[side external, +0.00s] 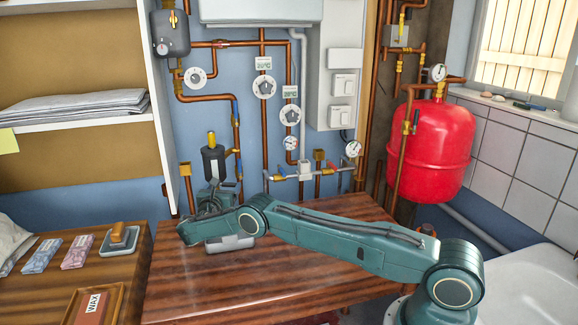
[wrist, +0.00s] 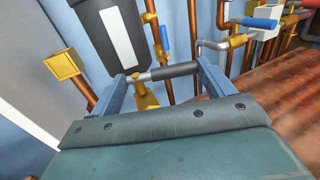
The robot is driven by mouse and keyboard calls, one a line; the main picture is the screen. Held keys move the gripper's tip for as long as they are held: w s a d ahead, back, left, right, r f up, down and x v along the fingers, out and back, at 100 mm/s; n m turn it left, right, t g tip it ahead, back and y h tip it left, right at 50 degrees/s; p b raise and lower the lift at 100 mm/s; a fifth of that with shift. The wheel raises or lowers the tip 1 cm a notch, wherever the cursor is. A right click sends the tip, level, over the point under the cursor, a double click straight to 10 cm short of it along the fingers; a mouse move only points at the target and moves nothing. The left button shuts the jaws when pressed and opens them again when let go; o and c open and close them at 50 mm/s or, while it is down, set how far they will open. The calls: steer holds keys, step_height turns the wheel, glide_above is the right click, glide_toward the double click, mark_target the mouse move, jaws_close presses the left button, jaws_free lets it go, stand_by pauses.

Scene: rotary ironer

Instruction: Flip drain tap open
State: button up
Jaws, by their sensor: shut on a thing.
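The drain tap shows in the wrist view as a brass body (wrist: 146,98) below the dark filter housing (wrist: 112,35). Its lever (wrist: 176,70), a bare metal stem with a dark sleeve, lies almost level across the picture, pointing right. My gripper (wrist: 160,73) is shut on this lever, with one finger near each end of it. In the side external view my gripper (side external: 214,196) is low in front of the wall, just under the filter housing (side external: 213,160). There my gripper and wrist mostly hide the tap.
Copper pipes (side external: 237,145) run up the wall close to my gripper. A valve with red and blue handles (side external: 305,169) stands to the right. The wooden table (side external: 285,275) below is mostly clear. A red tank (side external: 435,145) hangs at the right.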

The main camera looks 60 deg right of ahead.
steer(key=shift+a+r+g, duration=0.1)
steer(key=shift+r+g, duration=0.05)
steer(key=shift+g, duration=0.15)
steer(key=o, duration=1.3)
steer(key=shift+v, duration=6.05)
